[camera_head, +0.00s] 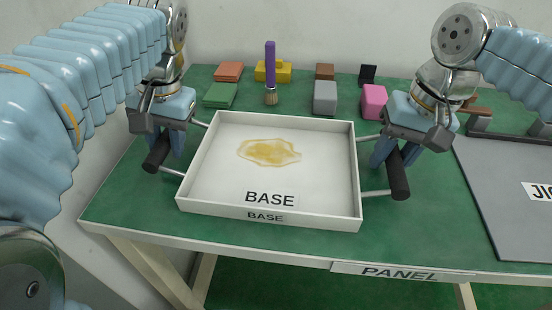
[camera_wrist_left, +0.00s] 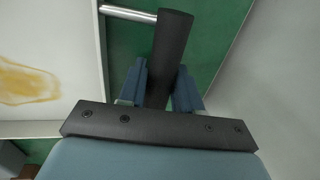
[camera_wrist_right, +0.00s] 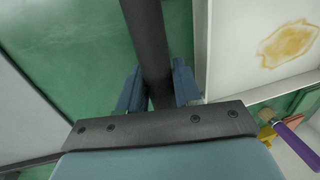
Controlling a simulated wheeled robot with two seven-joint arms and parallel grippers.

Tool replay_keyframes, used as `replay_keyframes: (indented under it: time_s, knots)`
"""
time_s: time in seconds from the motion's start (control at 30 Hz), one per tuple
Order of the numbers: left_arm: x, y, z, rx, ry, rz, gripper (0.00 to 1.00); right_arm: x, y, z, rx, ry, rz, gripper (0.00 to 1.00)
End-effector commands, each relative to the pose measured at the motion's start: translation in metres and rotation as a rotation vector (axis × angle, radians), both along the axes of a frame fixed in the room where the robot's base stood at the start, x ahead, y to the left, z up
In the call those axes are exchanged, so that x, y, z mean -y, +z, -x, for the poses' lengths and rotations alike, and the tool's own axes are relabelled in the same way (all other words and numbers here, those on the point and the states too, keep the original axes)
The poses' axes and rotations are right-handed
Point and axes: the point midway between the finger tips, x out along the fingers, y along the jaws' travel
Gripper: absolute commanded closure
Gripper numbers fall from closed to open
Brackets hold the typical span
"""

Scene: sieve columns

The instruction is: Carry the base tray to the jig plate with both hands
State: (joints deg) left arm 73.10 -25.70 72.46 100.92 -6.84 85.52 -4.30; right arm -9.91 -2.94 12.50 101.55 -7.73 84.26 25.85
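The white base tray (camera_head: 290,220), labelled BASE, sits level at the middle of the green table, with a yellow stain on its floor. I cannot tell whether it touches the table. It has a dark bar handle on each side. My left gripper (camera_head: 168,148) has its fingers on both sides of the left handle (camera_wrist_left: 172,40), with no clear gap. My right gripper (camera_head: 396,155) holds the right handle (camera_wrist_right: 147,35) the same way. The grey jig plate (camera_head: 510,190) lies at the right, partly out of frame.
Behind the tray are a brush (camera_head: 270,70) with a purple handle, a grey block (camera_head: 325,97), a pink block (camera_head: 374,101), a green block (camera_head: 221,95) and several others. Green table shows between the tray and jig plate. A PANEL label (camera_head: 400,272) is on the front edge.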

Motion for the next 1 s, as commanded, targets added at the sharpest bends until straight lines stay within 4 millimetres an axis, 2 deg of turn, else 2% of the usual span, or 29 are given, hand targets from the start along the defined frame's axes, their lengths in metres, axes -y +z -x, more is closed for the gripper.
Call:
replay_keyframes:
  time_s: [0.03, 0.2, 1.0]
  knots:
    - [0.0001, 0.0001, 0.0, 0.0, 0.0, 0.0, 0.76, 0.0, 0.0, 0.0, 0.0, 0.0, 0.0, 0.76]
    - [0.0001, 0.0001, 0.0, 0.0, 0.0, 0.001, 1.0, 0.0001, 0.0001, 0.0, 0.0, 0.0, 0.0, 1.0]
    - [0.0002, 0.0004, -0.0001, 0.0, 0.0, 0.0, 1.0, 0.0001, 0.0004, 0.0, 0.0, 0.0, 0.0, 1.0]
